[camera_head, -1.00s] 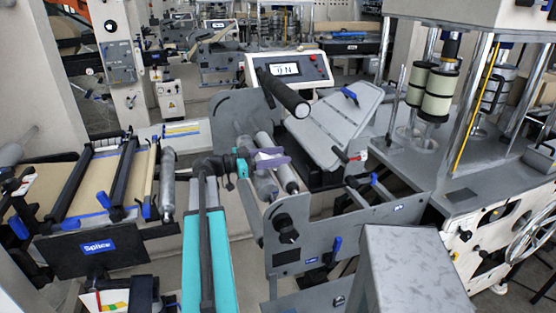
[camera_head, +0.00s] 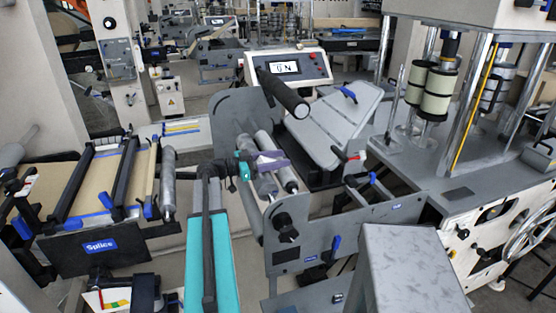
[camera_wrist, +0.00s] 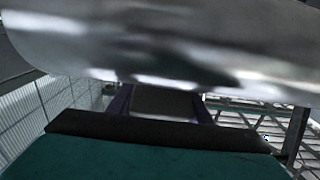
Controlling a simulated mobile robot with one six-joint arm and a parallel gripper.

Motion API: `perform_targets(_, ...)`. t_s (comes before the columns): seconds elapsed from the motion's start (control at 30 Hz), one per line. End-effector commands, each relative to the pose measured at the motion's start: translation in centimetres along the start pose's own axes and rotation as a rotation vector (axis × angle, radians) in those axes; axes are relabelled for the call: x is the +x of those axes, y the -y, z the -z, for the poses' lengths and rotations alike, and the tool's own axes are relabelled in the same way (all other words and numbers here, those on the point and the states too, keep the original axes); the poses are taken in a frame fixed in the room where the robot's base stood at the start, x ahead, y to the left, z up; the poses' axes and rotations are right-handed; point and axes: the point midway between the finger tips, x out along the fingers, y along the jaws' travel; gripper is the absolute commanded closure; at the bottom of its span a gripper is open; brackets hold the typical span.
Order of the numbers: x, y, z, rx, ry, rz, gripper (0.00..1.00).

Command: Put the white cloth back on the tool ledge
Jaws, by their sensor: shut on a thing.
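My gripper (camera_head: 271,162), with purple fingers, is over the pair of grey rollers at the middle of the machine in the head view. A small whitish patch shows at the fingers, and I take it for the white cloth (camera_head: 267,154). The gripper is shut on it. In the wrist view a large, shiny grey curved surface fills the top and hides most of the gripper. Parts of the purple fingers show below it, with a dull surface between them. The cloth is not clear there. I cannot tell which surface is the tool ledge.
A dark round bar (camera_head: 283,93) sticks out above and right of my gripper. A sloped grey plate (camera_head: 338,122) lies behind to the right. A grey box (camera_head: 400,262) stands at front right. The splice table (camera_head: 88,190) with dark bars is at left.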

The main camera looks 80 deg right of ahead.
Motion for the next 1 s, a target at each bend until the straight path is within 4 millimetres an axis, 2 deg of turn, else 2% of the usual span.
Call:
perform_targets(0.07, 0.0, 0.0, -0.7, -0.001, 0.0, 0.0, 0.8)
perform_targets(0.33, 0.0, 0.0, -0.7, -0.001, 0.0, 0.0, 0.8)
perform_targets(0.37, 0.0, 0.0, -0.71, -0.001, 0.0, 0.0, 0.5)
perform_targets(0.43, 0.0, 0.0, -0.7, -0.001, 0.0, 0.0, 0.39)
perform_targets(0.47, 0.0, 0.0, -0.7, -0.001, 0.0, 0.0, 0.37)
perform_targets(1.0, -0.08, 0.02, -0.68, -0.002, 0.0, 0.001, 0.37)
